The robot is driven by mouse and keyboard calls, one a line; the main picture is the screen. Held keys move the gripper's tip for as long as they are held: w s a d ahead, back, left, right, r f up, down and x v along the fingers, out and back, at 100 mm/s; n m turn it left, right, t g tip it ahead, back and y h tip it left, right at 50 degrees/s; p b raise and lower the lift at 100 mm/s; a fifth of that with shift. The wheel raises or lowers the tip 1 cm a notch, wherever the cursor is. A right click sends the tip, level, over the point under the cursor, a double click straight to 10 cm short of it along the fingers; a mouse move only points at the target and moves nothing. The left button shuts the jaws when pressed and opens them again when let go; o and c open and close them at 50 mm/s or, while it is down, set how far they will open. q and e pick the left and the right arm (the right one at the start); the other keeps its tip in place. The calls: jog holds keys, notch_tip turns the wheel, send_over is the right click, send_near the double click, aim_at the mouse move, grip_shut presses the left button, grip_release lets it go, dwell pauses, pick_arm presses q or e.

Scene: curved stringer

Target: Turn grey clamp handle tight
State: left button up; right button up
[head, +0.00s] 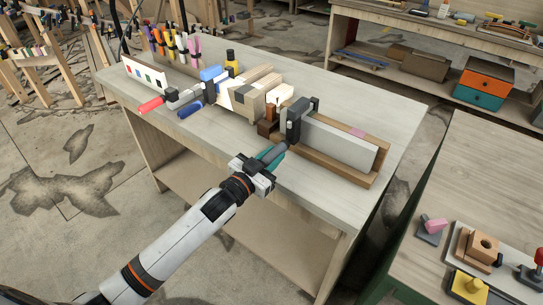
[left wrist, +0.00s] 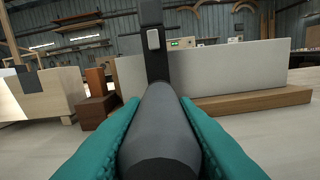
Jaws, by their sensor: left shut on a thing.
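The grey clamp handle (left wrist: 160,130) points straight toward the camera in the left wrist view, with a teal finger on each side of it. In the head view the grey handle (head: 277,151) sticks out from the dark clamp (head: 294,122) at the front of the bench. The clamp's dark bar (left wrist: 152,40) stands upright against a pale grey board (left wrist: 235,66). My left gripper (head: 270,157) is shut on the grey handle. The inner faces of the fingers are partly hidden by the handle. My right gripper is in neither view.
A red-handled clamp (head: 150,105) and a blue-handled clamp (head: 190,108) lie to the left on the bench (head: 372,103). A wooden base (left wrist: 250,101) lies under the grey board. Small wooden blocks (head: 267,127) stand just left of the grey clamp. The bench's right end is clear.

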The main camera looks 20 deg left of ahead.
pick_arm(q)
jog(key=m, duration=0.3)
jog(key=shift+p, duration=0.4)
jog(key=m, duration=0.5)
jog(key=shift+p, duration=0.3)
jog(key=m, duration=0.9)
jog(key=shift+r, duration=0.1)
jog(key=m, duration=0.4)
jog(key=shift+m, duration=0.3)
jog(key=m, duration=0.4)
jog(key=m+p, duration=0.1)
jog(key=m, duration=0.4)
jog(key=shift+m+p, duration=0.3)
jog(key=shift+m, duration=1.6)
